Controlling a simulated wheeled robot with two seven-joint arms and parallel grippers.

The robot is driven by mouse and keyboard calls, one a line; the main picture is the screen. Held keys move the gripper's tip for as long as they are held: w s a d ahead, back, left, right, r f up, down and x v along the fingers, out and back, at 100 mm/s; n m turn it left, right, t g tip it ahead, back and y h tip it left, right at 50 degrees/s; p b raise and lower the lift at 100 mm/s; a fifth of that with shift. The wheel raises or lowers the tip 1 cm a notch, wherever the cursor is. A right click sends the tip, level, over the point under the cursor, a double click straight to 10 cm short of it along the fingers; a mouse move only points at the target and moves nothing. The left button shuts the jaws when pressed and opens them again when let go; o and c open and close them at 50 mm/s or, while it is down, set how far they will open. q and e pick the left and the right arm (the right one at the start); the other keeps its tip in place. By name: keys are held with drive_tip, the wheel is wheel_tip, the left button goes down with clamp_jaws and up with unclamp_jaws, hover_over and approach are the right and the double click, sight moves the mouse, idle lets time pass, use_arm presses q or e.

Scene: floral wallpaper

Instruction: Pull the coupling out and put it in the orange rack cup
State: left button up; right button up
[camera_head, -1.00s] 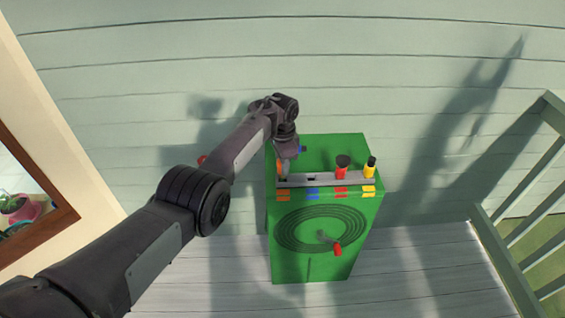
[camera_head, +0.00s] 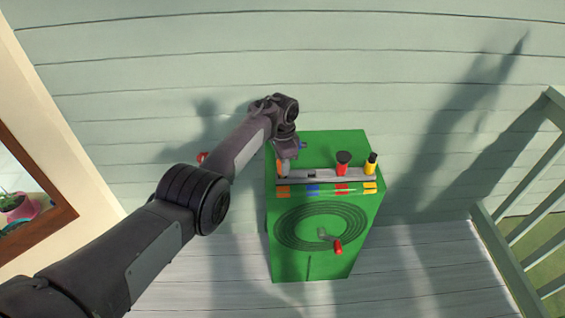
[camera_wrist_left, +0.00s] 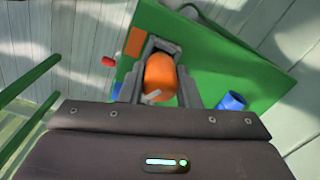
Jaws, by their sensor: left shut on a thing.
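The green box (camera_head: 318,268) stands on the deck with a grey rack bar (camera_head: 325,179) on top. Orange, blue, red and yellow labels mark the rack places. My left gripper (camera_head: 286,172) is at the orange end of the rack. In the left wrist view its fingers (camera_wrist_left: 159,88) are shut on an orange piece (camera_wrist_left: 160,72), which looks like the coupling. Only a sliver of this piece (camera_head: 279,167) shows in the head view. I cannot tell whether it is seated in the orange cup, as the gripper hides its lower end. My right gripper is out of view.
A red piece (camera_head: 343,164) and a yellow piece (camera_head: 371,163) stand in the rack's right half. A blue piece (camera_wrist_left: 232,101) is on the box top behind the rack. A red-handled crank (camera_head: 337,246) juts from the front. A railing (camera_head: 520,250) stands at right.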

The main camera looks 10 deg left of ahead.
use_arm(q)
drive_tip(key=shift+f+b, duration=0.6)
drive_tip(key=shift+f, duration=0.1)
drive_tip(key=o, duration=1.1)
drive_tip(key=shift+c, duration=0.2)
wheel_tip(320, 180, up, 7)
drive_tip(key=shift+f+p, duration=0.15)
drive_tip(key=shift+p, duration=0.8)
drive_tip(key=shift+r, duration=0.55)
